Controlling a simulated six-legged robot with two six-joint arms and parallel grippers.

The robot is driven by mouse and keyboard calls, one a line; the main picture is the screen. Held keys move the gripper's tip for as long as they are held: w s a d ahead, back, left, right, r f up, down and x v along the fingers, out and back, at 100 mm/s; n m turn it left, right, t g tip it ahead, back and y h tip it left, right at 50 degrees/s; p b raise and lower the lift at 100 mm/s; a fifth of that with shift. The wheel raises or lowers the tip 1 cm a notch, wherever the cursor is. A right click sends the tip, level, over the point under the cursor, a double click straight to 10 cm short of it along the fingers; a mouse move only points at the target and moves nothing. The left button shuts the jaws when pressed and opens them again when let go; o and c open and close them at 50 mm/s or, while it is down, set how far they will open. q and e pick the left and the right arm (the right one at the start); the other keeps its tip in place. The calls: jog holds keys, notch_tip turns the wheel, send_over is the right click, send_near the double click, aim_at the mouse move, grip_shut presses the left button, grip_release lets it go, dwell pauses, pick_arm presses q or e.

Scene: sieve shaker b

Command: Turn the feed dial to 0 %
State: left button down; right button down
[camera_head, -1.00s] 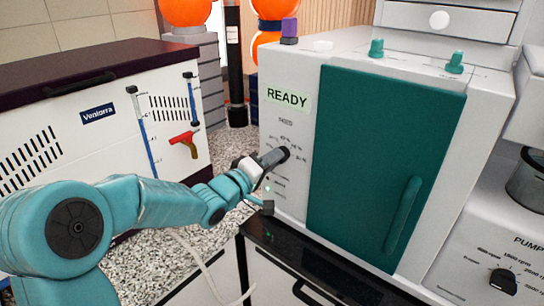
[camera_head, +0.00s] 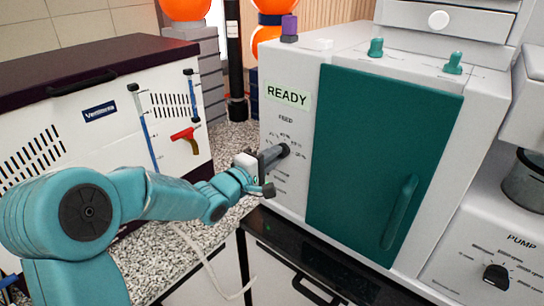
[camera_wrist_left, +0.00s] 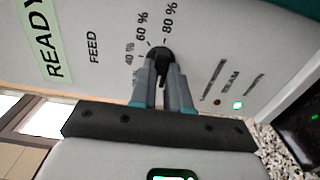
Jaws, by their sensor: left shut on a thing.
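The feed dial (camera_wrist_left: 159,53) is a dark round knob on the pale front panel, under the word FEED and beside its percent marks. In the left wrist view the marks 40 %, 60 % and 80 % show around it; 0 % is not visible there. My left gripper (camera_wrist_left: 162,75) is shut on the dial, with its two grey fingers on either side of it. In the head view the left gripper (camera_head: 275,155) reaches the panel from the left and hides most of the dial. The dial's pointer is not clear. My right gripper is not in view.
A READY label (camera_head: 288,95) sits above the dial. The teal door (camera_head: 385,165) with its handle is right of it. A pump unit with its own black dial (camera_head: 496,277) stands at the far right. A white cabinet (camera_head: 60,135) stands at the left.

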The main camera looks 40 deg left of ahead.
pick_arm(q)
jog(key=shift+d+f, duration=0.1)
jog(key=shift+f, duration=0.05)
jog(key=c, duration=1.1)
grip_release()
jog(key=shift+s, duration=0.1)
jog(key=s+a+b, duration=0.1)
jog(key=s+b, duration=0.1)
jog(key=s, duration=1.4)
jog(key=shift+a, duration=0.15)
